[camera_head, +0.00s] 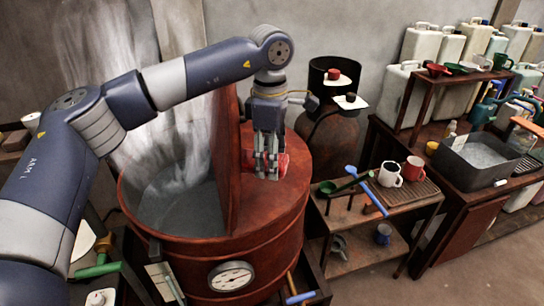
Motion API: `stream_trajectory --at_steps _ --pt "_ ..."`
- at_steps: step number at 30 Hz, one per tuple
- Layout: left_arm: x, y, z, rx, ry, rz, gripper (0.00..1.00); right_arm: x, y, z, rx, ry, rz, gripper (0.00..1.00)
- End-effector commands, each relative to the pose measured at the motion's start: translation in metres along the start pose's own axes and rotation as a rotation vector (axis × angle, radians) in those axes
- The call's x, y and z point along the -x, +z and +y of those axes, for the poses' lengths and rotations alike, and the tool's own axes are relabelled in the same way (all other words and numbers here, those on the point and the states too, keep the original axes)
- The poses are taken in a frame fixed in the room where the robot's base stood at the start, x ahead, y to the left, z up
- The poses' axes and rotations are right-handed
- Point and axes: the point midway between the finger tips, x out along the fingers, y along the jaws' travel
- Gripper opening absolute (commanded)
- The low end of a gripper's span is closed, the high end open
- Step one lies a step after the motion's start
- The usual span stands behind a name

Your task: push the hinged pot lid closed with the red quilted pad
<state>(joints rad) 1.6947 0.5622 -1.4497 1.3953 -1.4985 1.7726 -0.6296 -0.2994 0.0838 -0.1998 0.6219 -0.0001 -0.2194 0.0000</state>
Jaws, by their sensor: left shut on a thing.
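The big red-brown pot (275,225) stands in the middle with its left half open, and steam rises from it. Its hinged lid (228,160) stands upright across the middle of the pot, seen nearly edge-on. My left gripper (267,172) points down just right of the raised lid, over the fixed right half of the pot's top. It is shut on the red quilted pad (282,164), which is partly hidden behind the fingers. I cannot tell whether the pad touches the lid or the top. My right gripper is not in view.
A gauge (231,276) is on the pot's front. To the right stands a small wooden table with a white mug (390,174), a red mug (413,168) and ladles. Behind the pot is a dark cylinder (335,140). A grey basin (480,157) and several jugs stand farther right.

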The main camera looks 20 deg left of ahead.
Motion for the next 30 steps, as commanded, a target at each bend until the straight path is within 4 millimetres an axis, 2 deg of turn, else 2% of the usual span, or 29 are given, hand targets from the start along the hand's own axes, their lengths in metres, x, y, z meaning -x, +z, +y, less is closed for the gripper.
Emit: stream_trajectory --at_steps 5,19,30 --pt "-0.001 -0.004 -0.001 0.001 0.000 0.001 0.37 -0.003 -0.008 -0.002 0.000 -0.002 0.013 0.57" --pt "-0.006 -0.025 -0.013 0.001 0.000 0.002 0.37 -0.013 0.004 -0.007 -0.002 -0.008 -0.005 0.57" --pt "-0.008 -0.040 -0.021 0.001 0.000 0.001 0.37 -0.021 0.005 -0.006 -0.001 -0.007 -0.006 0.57"
